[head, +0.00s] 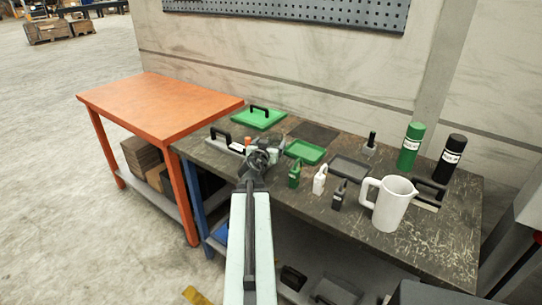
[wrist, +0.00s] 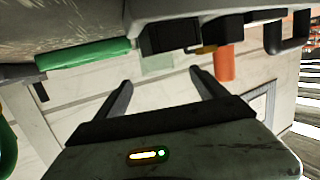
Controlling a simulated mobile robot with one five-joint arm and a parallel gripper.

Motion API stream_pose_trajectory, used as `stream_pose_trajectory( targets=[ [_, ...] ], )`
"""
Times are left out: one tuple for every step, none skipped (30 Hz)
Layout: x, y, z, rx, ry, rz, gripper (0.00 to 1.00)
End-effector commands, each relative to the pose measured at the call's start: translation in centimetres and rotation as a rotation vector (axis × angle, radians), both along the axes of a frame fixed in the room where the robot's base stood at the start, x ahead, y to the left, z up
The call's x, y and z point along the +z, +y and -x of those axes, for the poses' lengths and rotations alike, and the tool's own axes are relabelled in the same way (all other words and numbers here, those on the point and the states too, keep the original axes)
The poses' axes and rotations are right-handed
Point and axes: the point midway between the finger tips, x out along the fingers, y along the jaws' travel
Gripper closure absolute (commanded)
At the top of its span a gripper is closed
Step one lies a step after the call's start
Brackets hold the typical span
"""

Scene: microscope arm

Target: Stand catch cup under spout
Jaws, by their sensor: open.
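My gripper (head: 258,158) is over the left front part of the dark workbench, at the end of my pale arm. In the wrist view its two fingers (wrist: 160,82) are spread apart with nothing held between them. Beyond them are a small orange cylinder (wrist: 225,62) and a pale green translucent piece (wrist: 157,65), near a dark block-like fixture (wrist: 168,37). The orange piece (head: 248,141) and pale piece (head: 273,156) also show beside my gripper in the head view. I cannot tell which one is the catch cup. My gripper partly hides this area, and no spout is clear.
On the workbench (head: 440,240) stand a white pitcher (head: 390,205), a green bottle (head: 410,146), a black bottle (head: 449,160) and small dispensers (head: 319,180). A green tray (head: 306,151) and a handled green lid (head: 259,118) lie behind. The orange table (head: 155,100) is clear.

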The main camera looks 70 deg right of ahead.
Motion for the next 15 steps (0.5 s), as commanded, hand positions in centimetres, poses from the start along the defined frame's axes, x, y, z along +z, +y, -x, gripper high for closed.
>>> stream_pose_trajectory(
  targets=[
    [-0.3,0.0,-0.1,0.001,0.0,0.0,0.18],
    [-0.3,0.0,-0.1,0.002,0.0,0.0,0.18],
    [-0.2,0.0,-0.1,0.002,0.0,0.0,0.18],
    [-0.2,0.0,-0.2,0.002,0.0,0.0,0.18],
    [-0.2,-0.2,-0.3,0.003,-0.001,0.0,0.18],
    [-0.3,-0.6,-0.4,0.003,-0.001,0.0,0.18],
    [-0.4,-1.0,-0.4,0.003,0.0,-0.001,0.18],
    [-0.5,-1.4,-0.5,0.003,0.0,-0.001,0.18],
    [-0.6,-1.9,-0.6,0.004,-0.001,-0.001,0.18],
    [-0.7,-2.3,-0.7,0.004,-0.001,-0.001,0.18],
    [-0.7,-2.5,-0.7,0.004,0.0,0.0,0.18],
    [-0.7,-2.5,-0.7,0.005,0.0,0.0,0.18],
    [-0.7,-2.5,-0.7,0.005,0.0,0.0,0.18],
    [-0.7,-2.5,-0.7,0.005,0.0,-0.001,0.18],
    [-0.8,-2.7,-0.7,0.005,0.0,-0.001,0.18]
  ],
)
